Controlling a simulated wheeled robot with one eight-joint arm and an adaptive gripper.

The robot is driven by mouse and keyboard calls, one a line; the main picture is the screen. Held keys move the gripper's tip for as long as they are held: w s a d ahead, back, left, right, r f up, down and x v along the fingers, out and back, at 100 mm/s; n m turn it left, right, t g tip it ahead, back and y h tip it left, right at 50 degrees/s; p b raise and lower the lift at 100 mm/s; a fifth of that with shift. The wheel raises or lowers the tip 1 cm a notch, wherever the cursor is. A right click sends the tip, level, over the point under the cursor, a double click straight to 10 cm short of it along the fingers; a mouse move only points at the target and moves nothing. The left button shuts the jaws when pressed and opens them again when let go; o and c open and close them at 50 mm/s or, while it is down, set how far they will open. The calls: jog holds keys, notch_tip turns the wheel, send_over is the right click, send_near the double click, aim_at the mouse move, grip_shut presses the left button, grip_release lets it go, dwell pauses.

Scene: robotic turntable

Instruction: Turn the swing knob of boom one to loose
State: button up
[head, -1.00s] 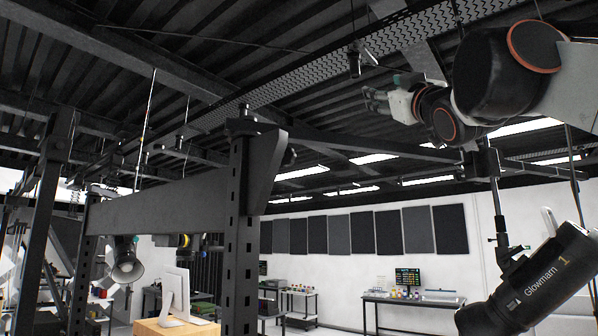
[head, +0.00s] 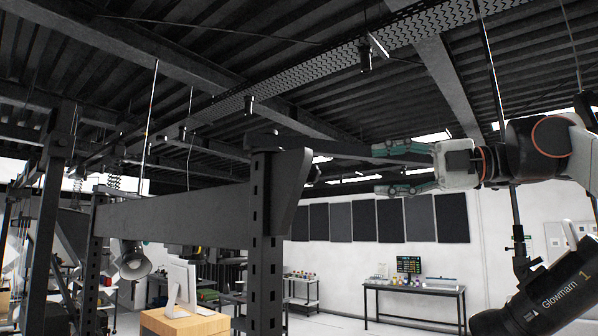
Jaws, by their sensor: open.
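My gripper (head: 378,169) is at the upper right in the head view, pointing left. Its two green-grey fingers are spread wide, with nothing between them. A black lamp marked "Glowmarn 1" (head: 545,298) hangs on a dark vertical rod (head: 517,225) at the lower right. A black steel post (head: 265,250) with a horizontal beam (head: 165,212) stands left of my gripper. Small dark fittings show at the post's top (head: 270,138) and at its right side (head: 315,172). I cannot tell which part is the swing knob of boom one, or its setting. My gripper appears apart from these fittings.
A wooden cabinet (head: 185,324) with a white monitor (head: 182,285) is below the beam. A table (head: 415,290) with a screen stands by the far wall. A lamp (head: 133,262) hangs at the left. Dark roof beams and a perforated tray (head: 330,72) run overhead.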

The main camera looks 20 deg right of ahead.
aim_at(319, 174)
jog(key=p+x, duration=0.1)
jog(key=x, duration=1.2)
jog(key=shift+w+p, duration=0.1)
jog(key=shift+p, duration=0.2)
jog(key=c, duration=1.1)
